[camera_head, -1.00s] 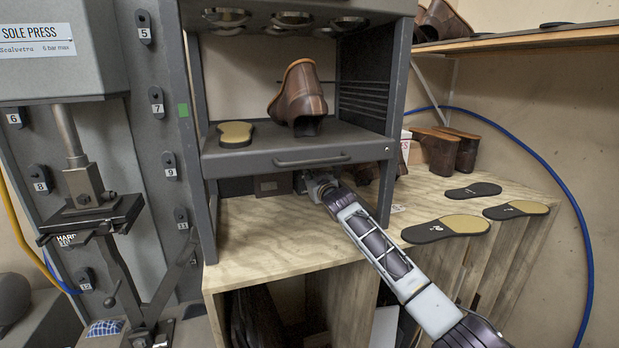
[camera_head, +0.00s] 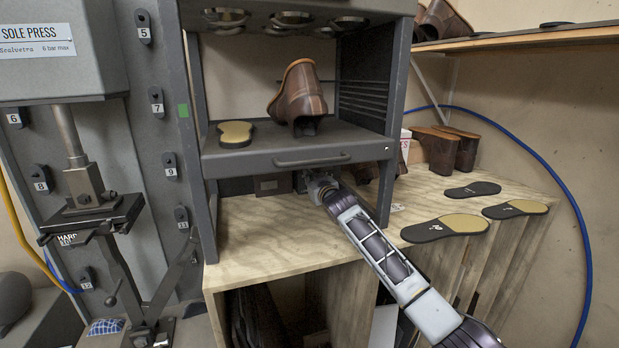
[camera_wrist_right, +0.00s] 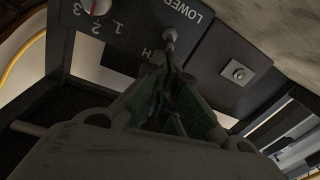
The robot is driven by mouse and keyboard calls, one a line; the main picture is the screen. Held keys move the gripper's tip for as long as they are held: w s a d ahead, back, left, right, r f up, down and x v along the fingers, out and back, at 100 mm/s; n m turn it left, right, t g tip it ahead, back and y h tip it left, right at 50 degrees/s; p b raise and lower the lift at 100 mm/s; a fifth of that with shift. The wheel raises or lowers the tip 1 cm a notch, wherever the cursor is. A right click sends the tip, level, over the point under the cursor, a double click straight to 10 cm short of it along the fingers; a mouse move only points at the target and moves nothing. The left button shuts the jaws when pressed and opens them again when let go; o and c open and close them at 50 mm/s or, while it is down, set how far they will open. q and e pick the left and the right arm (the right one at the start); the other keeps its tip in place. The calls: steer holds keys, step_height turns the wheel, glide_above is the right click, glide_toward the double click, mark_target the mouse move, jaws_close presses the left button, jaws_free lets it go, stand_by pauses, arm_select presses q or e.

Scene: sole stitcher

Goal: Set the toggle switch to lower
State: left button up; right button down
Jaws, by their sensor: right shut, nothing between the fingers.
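A dark control panel (camera_wrist_right: 120,45) fills the upper part of the right wrist view, with the label LOWER near its upper edge. The small metal toggle switch (camera_wrist_right: 169,36) is on this panel close to that label. My right gripper (camera_wrist_right: 168,62) is shut and empty, its fingertips right at the switch. I cannot tell whether they touch it or which way the lever leans. In the head view my right gripper (camera_head: 304,183) reaches under the drawer of the grey rack, and the switch is hidden there. My left gripper is out of view.
A dial (camera_wrist_right: 95,6) with numbers sits on the panel, and a square plate with a metal stud (camera_wrist_right: 238,73) is beside it. The rack's drawer (camera_head: 300,157) hangs just above my gripper. Soles (camera_head: 445,228) lie on the wooden bench (camera_head: 265,235) to the right.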

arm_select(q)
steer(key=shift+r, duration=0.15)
arm_select(e)
steer(key=shift+r, duration=0.1)
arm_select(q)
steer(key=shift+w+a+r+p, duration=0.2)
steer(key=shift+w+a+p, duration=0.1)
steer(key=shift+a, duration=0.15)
arm_select(e)
steer(key=s+d+r, duration=0.2)
steer(key=s+r, duration=0.1)
steer(key=s, duration=0.5)
steer(key=shift+s+d, duration=0.25)
steer(key=shift+d, duration=0.05)
stand_by(0.8)
steer(key=shift+r, duration=0.1)
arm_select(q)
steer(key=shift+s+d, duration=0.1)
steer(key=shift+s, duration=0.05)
